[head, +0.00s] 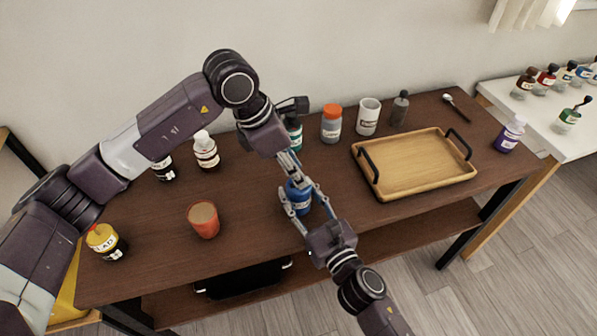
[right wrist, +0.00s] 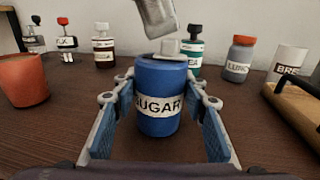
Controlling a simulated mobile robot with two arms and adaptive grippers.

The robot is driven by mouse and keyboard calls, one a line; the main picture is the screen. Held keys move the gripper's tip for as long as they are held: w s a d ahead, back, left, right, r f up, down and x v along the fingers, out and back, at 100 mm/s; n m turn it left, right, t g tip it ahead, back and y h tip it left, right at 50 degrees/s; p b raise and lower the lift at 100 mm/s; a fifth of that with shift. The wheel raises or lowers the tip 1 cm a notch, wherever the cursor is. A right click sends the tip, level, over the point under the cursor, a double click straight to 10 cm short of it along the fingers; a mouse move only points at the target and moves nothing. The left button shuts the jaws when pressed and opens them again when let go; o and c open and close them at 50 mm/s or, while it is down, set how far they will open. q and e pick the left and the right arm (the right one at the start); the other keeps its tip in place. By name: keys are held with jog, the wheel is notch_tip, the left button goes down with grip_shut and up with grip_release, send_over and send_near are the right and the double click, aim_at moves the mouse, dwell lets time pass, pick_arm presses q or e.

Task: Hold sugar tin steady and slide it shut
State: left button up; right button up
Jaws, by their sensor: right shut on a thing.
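The blue sugar tin (head: 299,196) stands upright on the brown table. In the right wrist view the tin (right wrist: 161,85) faces me with its SUGAR label. A small pale grey piece (right wrist: 171,48) sits on its top; I cannot tell how far the lid is open. My right gripper (head: 303,205) is shut on the tin, one finger at each side. My left gripper (head: 290,168) reaches down from above, just over the tin's far side. A silver metal part, apparently its finger (right wrist: 155,17), hangs close above the top. Whether it touches the lid is unclear.
A wooden tray (head: 415,163) with black handles lies right of the tin. An orange cup (head: 203,220) stands to the left. An orange-capped jar (head: 331,124), a white mug (head: 368,117) and a teal bottle (head: 293,133) stand behind. The table between cup and tin is clear.

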pick_arm(q)
jog(key=shift+x, duration=0.9)
jog(key=shift+c, duration=0.2)
grip_shut()
